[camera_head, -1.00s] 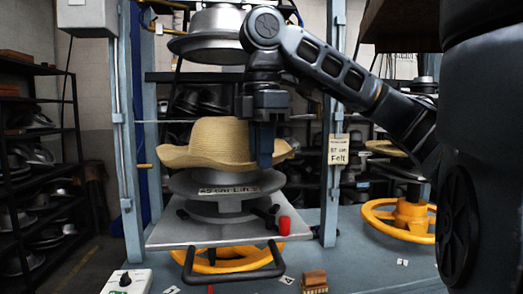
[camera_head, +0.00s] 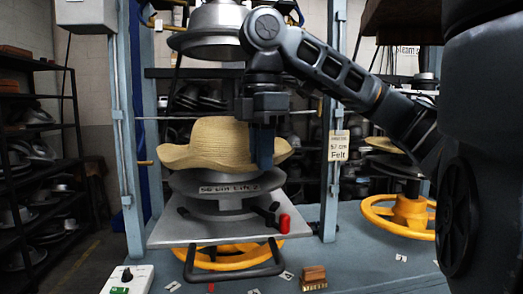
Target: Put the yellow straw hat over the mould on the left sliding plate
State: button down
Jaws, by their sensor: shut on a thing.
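The yellow straw hat (camera_head: 212,146) is upright, crown up, directly above the round metal mould (camera_head: 222,186). Its brim is at or just above the mould's top; I cannot tell whether they touch. The mould sits on the left sliding plate (camera_head: 165,230), a grey metal plate with a black handle at its front. My gripper (camera_head: 263,160) points down at the right side of the hat and is shut on it. The fingers cover part of the crown and brim there.
The upper metal press die (camera_head: 207,45) hangs above the hat. Blue-grey posts (camera_head: 128,140) stand on both sides. A yellow handwheel (camera_head: 395,215) is at the right. A red knob (camera_head: 284,223), a control box (camera_head: 128,281) and a brush (camera_head: 314,278) are near the front.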

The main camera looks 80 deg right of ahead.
jog(key=c, duration=1.1)
grip_release()
notch_tip(320, 180, up, 8)
jog(key=shift+f, duration=0.1)
